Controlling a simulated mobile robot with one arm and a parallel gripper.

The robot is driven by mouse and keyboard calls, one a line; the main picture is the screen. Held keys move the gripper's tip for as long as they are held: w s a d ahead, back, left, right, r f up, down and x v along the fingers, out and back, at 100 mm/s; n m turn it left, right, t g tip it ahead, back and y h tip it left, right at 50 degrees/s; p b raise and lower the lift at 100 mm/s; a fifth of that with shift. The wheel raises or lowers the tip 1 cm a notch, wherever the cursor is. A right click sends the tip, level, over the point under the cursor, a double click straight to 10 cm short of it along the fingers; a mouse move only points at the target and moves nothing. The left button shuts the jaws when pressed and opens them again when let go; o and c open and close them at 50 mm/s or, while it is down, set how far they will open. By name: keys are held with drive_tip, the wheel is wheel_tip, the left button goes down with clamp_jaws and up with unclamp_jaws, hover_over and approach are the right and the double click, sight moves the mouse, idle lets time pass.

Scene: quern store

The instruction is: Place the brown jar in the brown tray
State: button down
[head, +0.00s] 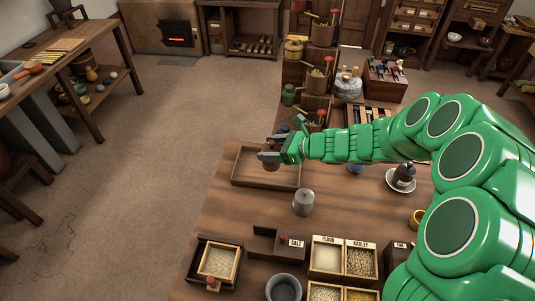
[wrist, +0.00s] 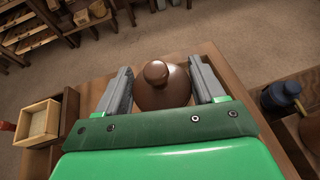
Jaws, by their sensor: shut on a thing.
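The brown jar (head: 271,162) is between the fingers of my gripper (head: 272,147), which is shut on it. In the wrist view the jar (wrist: 165,92), with its round knob on top, sits upright between the two grey fingers of my gripper (wrist: 160,70). The brown tray (head: 262,187) is a shallow wooden rectangle on the table, near its far left edge. In the head view the jar overlaps the tray's inside; I cannot tell whether its base touches the tray floor. My fingers partly hide the jar in the head view.
A grey lidded jar (head: 304,202) stands just in front of the tray. A dark jar on a white saucer (head: 401,181) stands to the right. Labelled boxes of salt, flour and barley (head: 327,257) fill the table's near side. Stacked wooden shelves (head: 318,80) stand behind.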

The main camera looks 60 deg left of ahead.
drive_tip(key=shift+w+a+f, duration=0.45)
drive_tip(key=shift+a+f, duration=0.55)
drive_tip(key=shift+f, duration=0.6)
drive_tip(key=shift+w+a+f, duration=0.5)
drive_tip(key=shift+a+f, duration=0.45)
drive_tip(key=shift+f, duration=0.65)
drive_tip(key=shift+w+a+f, duration=0.45)
drive_tip(key=shift+a+f, duration=0.55)
drive_tip(key=shift+f, duration=0.6)
drive_tip(key=shift+f, duration=0.15)
drive_tip(key=shift+c, duration=0.6)
unclamp_jaws()
drive_tip(key=shift+w+d+r, duration=0.1)
drive_tip(key=shift+d+r, duration=0.05)
drive_tip(key=shift+r, duration=0.05)
drive_tip(key=v, duration=1.1)
drive_tip(key=shift+w+d, duration=0.2)
drive_tip(key=shift+d, duration=0.05)
